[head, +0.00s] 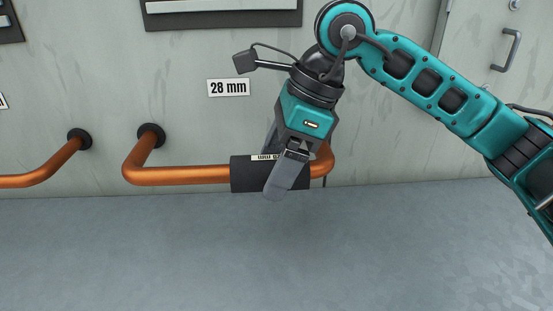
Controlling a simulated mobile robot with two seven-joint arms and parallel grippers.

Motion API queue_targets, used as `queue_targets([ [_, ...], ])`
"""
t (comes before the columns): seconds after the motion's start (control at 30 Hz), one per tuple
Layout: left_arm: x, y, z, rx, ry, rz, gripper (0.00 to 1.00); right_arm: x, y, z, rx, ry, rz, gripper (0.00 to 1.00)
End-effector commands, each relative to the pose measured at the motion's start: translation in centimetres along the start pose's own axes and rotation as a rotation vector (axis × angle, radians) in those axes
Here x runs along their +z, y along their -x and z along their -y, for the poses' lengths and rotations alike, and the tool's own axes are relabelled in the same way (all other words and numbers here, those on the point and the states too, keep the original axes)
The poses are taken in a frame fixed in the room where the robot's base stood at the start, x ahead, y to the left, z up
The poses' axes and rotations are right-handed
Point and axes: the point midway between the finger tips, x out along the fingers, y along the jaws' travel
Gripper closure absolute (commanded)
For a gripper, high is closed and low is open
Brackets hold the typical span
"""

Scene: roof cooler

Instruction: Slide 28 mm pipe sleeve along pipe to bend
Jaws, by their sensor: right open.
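A copper pipe (185,175) under the "28 mm" label (228,87) comes out of the wall, bends, and runs to the right. A dark sleeve (242,175) is around this pipe, towards its right-hand bend (324,160). A small pale label on the sleeve is partly hidden. My right gripper (279,187) is at the sleeve's middle, pointing down, with a finger in front of it. The jaws are open, and the far finger is mostly hidden. I cannot tell whether the fingers touch the sleeve. My left gripper is not in view.
Another copper pipe (40,175) comes from the wall at the left. A dark-framed panel (222,12) is on the wall above. A handle (507,50) is at the upper right. The grey floor (200,255) in front is clear.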

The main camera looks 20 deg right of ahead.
Motion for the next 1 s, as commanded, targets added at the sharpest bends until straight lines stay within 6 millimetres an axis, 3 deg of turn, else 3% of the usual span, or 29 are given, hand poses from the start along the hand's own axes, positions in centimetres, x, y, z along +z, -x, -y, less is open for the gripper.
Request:
queue_targets([
  [0.27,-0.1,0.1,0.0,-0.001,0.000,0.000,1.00,0.1,1.1,0.1,-0.003,0.000,0.001,0.15],
  [0.7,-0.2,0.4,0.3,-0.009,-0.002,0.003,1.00,0.1,10.2,0.1,-0.003,0.000,0.002,0.15],
  [1.0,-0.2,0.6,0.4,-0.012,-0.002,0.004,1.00,0.0,12.9,0.0,-0.001,0.000,0.001,0.15],
])
